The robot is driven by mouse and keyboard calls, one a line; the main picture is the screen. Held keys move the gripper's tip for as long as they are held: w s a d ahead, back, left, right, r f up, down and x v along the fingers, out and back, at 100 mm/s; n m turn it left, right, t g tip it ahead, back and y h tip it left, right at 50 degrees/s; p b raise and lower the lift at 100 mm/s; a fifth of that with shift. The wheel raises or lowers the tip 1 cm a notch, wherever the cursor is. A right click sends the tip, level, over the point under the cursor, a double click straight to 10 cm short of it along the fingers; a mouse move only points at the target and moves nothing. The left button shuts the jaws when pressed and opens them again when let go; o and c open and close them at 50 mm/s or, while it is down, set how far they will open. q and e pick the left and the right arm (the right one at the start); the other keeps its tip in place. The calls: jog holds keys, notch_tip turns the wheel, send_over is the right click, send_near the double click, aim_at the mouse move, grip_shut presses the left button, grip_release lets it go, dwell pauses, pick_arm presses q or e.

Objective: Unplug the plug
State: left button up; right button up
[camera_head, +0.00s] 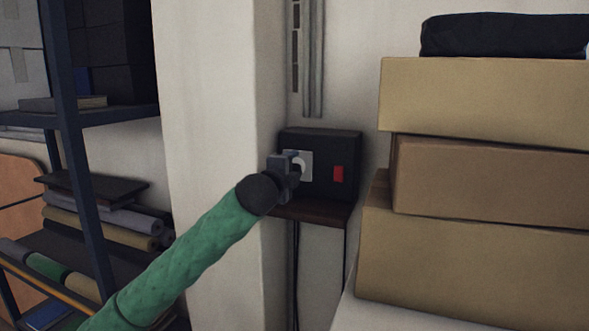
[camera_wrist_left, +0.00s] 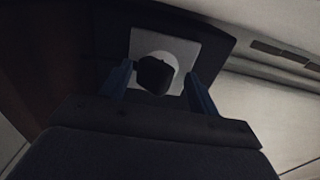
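A black box (camera_head: 318,160) on a small brown shelf (camera_head: 318,211) carries a pale socket plate (camera_head: 306,165) and a red switch (camera_head: 338,174). In the left wrist view the socket plate (camera_wrist_left: 206,45) has a round white middle, and a dark plug (camera_wrist_left: 153,74) sits in front of it. My left gripper (camera_head: 292,162) is right at the plate and hides most of the plug in the head view. In the left wrist view its two blue fingers (camera_wrist_left: 158,88) stand apart on either side of the plug, with a visible gap at each side. My right gripper is out of view.
Large cardboard boxes (camera_head: 490,180) are stacked at the right with a black bundle (camera_head: 505,36) on top. A dark metal rack (camera_head: 75,150) with rolls of cloth stands at the left. A pale pillar (camera_head: 208,150) is just left of the box. Cables hang below the shelf.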

pick_arm(q)
jog(key=shift+f, duration=0.5)
dwell(0.8)
